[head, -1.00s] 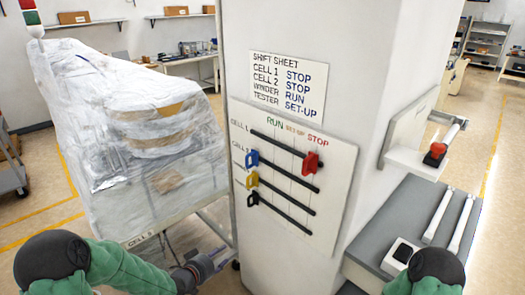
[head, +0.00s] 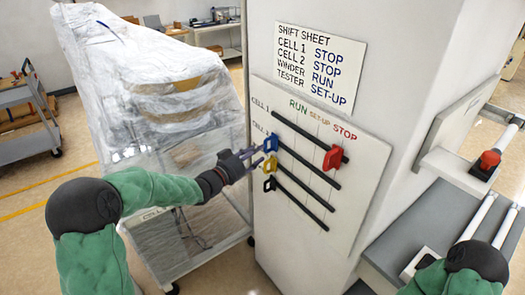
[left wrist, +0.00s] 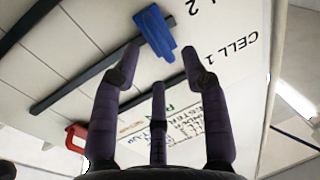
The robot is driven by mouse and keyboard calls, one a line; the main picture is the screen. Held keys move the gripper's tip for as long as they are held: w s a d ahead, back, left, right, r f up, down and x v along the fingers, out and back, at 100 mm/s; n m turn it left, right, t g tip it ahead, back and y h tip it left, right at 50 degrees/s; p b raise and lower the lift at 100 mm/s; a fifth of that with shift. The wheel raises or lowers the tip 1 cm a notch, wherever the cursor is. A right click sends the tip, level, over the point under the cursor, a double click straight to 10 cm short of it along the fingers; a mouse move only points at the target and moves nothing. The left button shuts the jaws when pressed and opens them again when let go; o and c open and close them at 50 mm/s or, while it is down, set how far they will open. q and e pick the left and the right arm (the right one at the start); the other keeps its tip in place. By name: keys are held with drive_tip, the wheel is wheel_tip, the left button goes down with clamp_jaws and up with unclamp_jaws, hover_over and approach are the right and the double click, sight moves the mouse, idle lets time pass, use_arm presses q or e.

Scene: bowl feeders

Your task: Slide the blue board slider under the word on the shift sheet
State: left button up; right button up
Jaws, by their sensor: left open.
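The blue slider (head: 271,143) sits at the left end of the second track on the white board (head: 352,200), on the RUN side. The shift sheet (head: 345,60) above reads STOP for Cell 1, STOP for Cell 2, RUN for Winder, SET-UP for Tester. My left gripper (head: 256,160) is open and empty, just left of the blue slider. In the left wrist view, the blue slider (left wrist: 155,30) lies ahead of the spread fingers (left wrist: 160,70); I cannot tell whether they touch it. My right gripper is out of view; only part of that arm shows.
The red slider (head: 333,157) is at the STOP end of the top track. The yellow slider (head: 270,164) and black slider (head: 269,183) sit at the left, close below the blue one. A plastic-wrapped machine (head: 150,85) stands left of the pillar. A grey bench (head: 420,215) is at right.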

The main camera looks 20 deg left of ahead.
use_arm(q)
drive_tip(key=shift+x, duration=1.8)
clamp_jaws()
